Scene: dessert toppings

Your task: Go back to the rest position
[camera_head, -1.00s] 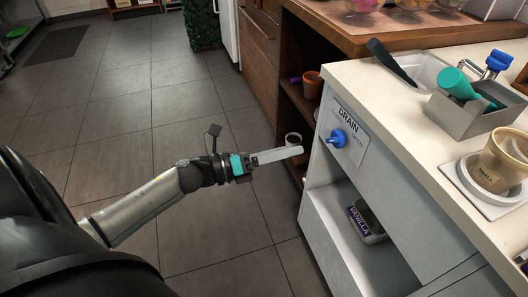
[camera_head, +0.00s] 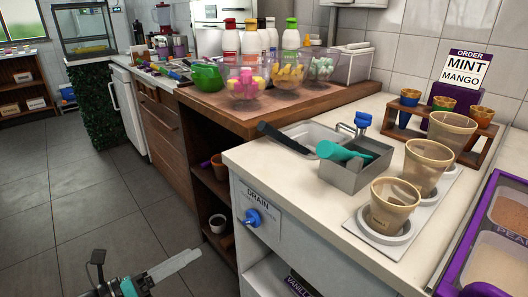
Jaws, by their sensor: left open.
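My left gripper (camera_head: 182,263) is at the bottom left of the head view, over the grey floor and in front of the counter's drain panel. Its pale fingers point right and slightly up, with nothing seen between them. They are apart from the blue drain knob (camera_head: 253,218). My right gripper is not in view.
The white counter (camera_head: 290,178) holds a grey bin (camera_head: 352,176) with a teal scoop (camera_head: 338,152), and several brown cups, one a front cup (camera_head: 391,205). A purple-rimmed topping tray (camera_head: 446,283) is at the right. The floor (camera_head: 85,215) at the left is clear.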

